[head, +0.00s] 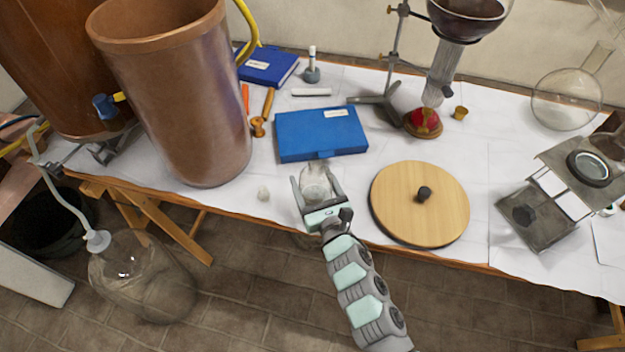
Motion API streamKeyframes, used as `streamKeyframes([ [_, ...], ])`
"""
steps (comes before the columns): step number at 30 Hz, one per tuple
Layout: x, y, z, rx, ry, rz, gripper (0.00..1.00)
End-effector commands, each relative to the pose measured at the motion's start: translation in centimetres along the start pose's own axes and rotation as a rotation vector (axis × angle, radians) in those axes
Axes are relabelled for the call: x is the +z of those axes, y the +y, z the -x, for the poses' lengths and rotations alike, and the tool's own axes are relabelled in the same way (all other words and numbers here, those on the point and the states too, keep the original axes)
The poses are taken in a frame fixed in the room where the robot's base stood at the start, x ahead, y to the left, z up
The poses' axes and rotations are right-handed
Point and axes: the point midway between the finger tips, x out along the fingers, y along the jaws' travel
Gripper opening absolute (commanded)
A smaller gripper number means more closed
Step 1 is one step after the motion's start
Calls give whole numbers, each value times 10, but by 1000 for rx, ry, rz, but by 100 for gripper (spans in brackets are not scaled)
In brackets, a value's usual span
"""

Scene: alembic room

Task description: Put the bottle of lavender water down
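A small clear glass bottle (315,176), seemingly the lavender water, is between the two fingers of my gripper (317,187). The fingers lie close against both sides of the glass, and the lower part of the bottle is hidden behind the gripper's palm. The bottle is over the front part of the white-covered table (460,155), just in front of a blue flat box (321,137). I cannot tell whether its base touches the table.
A round wooden board with a dark knob (419,203) is close to the right. A metal stand (380,100) is behind; a round flask (567,99) is at the right.

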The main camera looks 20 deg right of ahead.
Motion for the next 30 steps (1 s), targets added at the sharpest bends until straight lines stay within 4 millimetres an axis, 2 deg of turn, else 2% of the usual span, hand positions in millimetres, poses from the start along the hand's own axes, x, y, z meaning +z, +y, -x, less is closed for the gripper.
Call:
streamKeyframes([
  [5,-3,0,0,1,-2,0,0],
  [6,-3,0,0,0,-1,0,74],
  [14,-3,0,0,0,0,0,95],
  [24,3,0,1,-1,0,0,95],
  [30,2,-1,36,-2,1,0,95],
])
